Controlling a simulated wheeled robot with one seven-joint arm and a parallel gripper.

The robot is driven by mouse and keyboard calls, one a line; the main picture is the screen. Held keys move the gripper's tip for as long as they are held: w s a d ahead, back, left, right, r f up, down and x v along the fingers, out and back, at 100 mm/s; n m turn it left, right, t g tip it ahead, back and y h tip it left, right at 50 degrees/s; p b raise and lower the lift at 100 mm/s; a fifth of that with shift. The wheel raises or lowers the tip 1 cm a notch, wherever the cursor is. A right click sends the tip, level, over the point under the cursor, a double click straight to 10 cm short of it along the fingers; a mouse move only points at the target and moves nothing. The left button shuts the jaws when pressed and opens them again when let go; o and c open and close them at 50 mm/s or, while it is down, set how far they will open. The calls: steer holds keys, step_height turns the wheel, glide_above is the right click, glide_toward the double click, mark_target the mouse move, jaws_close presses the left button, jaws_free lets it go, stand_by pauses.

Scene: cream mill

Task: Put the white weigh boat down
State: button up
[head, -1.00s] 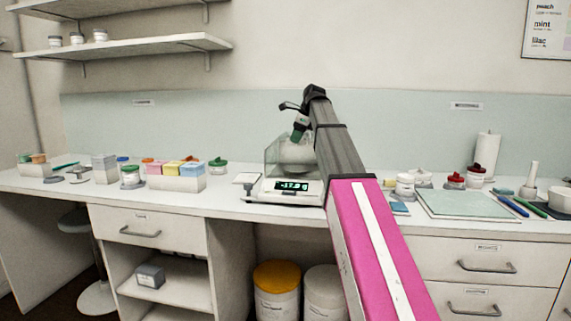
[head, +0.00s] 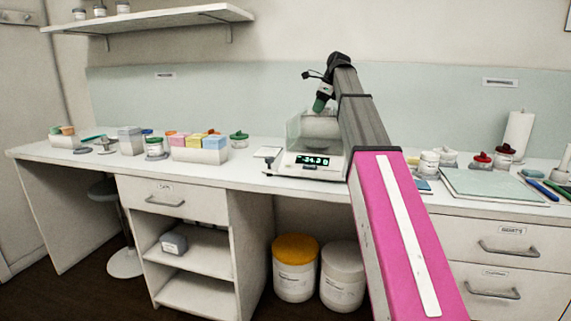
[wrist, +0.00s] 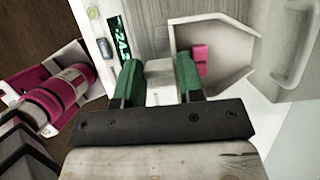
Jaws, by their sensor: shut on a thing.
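My gripper's green fingers (wrist: 160,82) are shut on a pale block-like part between them, which appears to be the grip of the white weigh boat (wrist: 228,62). The boat is an open, angular white tray to the right of the fingers in the wrist view, with a pink lump in it. Its near left side is partly hidden by the right finger. In the head view my gripper (head: 320,103) points down over the digital balance (head: 305,172), inside or just above its clear shield. The boat cannot be made out clearly there. The lit display seems to read about -24.3.
A white box of coloured blocks (head: 200,156) and several jars stand left of the balance. At right are lidded jars (head: 481,160), a pale green mat (head: 490,184) and a paper roll (head: 518,136).

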steer(key=shift+f, duration=0.65)
steer(key=shift+w+a+r, duration=0.1)
steer(key=shift+r, duration=0.05)
steer(key=r+m, duration=0.1)
steer(key=r, duration=0.1)
steer(key=w+r+m+t, duration=0.1)
steer(key=r+m, duration=0.1)
steer(key=a+r+m+h, duration=0.1)
steer(key=r, duration=0.2)
steer(key=shift+w+t, duration=0.3)
steer(key=shift+w, duration=0.05)
step_height(320, 180, down, 18)
steer(key=shift+r, duration=0.25)
steer(key=shift+f, duration=0.1)
steer(key=o, duration=0.9)
steer(key=shift+c, duration=0.2)
